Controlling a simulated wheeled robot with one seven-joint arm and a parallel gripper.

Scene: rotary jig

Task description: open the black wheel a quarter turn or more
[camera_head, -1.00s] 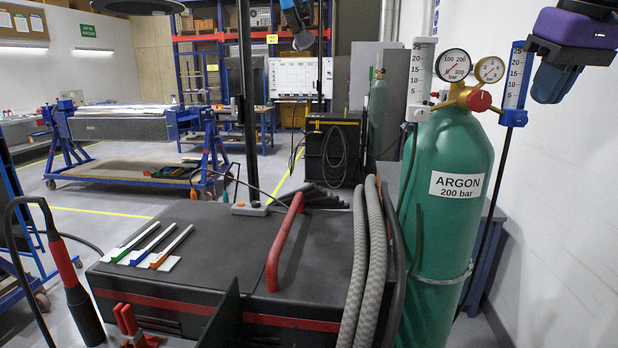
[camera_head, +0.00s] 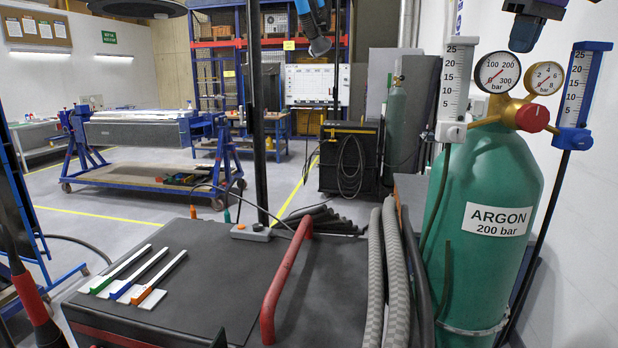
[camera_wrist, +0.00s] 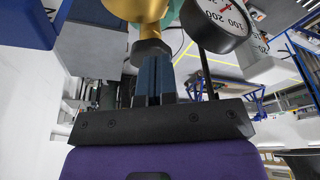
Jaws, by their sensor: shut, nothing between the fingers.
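I cannot make out a black wheel with certainty in either view. The green argon bottle (camera_head: 484,215) stands upright at the right. Its brass regulator (camera_head: 505,110) carries two round gauges and a red knob (camera_head: 532,118). My gripper (camera_head: 523,47) hangs at the top right, with its fingers above the gauges. In the wrist view my blue fingers (camera_wrist: 153,72) are shut and empty. A dark grey piece (camera_wrist: 151,51) shows at their tips, in front of the brass body (camera_wrist: 135,10); I cannot tell whether they touch. A gauge (camera_wrist: 213,24) is close on the right.
Two scaled flow tubes stand beside the gauges, one with a white frame (camera_head: 453,90) and one blue (camera_head: 577,90). Grey hoses (camera_head: 391,270) and a dark bench with a red handle (camera_head: 285,280) lie left of the bottle. A white wall is at the right.

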